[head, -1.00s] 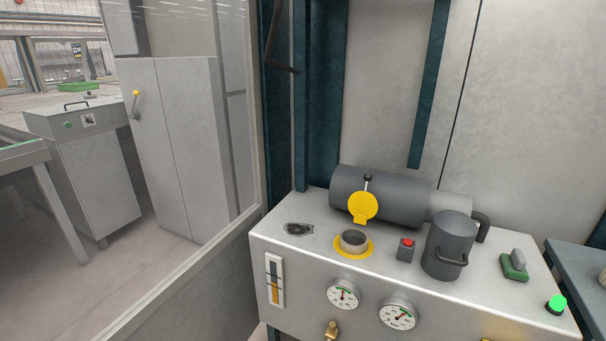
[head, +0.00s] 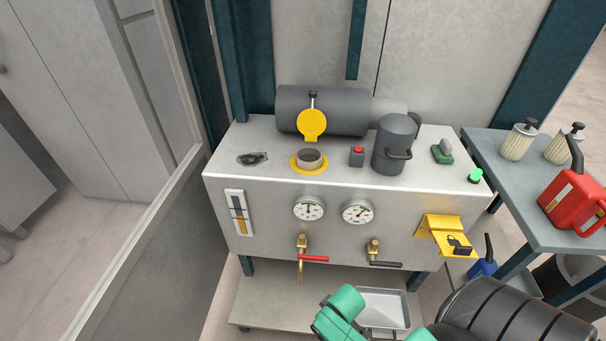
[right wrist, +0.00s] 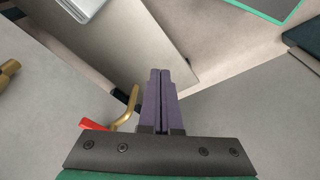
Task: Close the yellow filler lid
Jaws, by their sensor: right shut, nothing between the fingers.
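The yellow filler lid (head: 312,123) stands open and upright behind the filler neck (head: 309,159), with a black knob at its top. The neck is an open round tube in a yellow ring on top of the grey power unit (head: 330,215). My right gripper (right wrist: 161,72) shows in the right wrist view, its two dark fingers shut together with nothing between them. It is away from the lid, which is not in that view. Green and dark parts of my arm show at the bottom of the head view. My left gripper is not in view.
A dark cylinder (head: 320,109) lies behind the lid. A red-button box (head: 357,157) and a dark canister (head: 394,145) stand right of the neck. Gauges and a red-handled valve (head: 313,259) are on the front. A bench with a red can (head: 575,203) stands at right.

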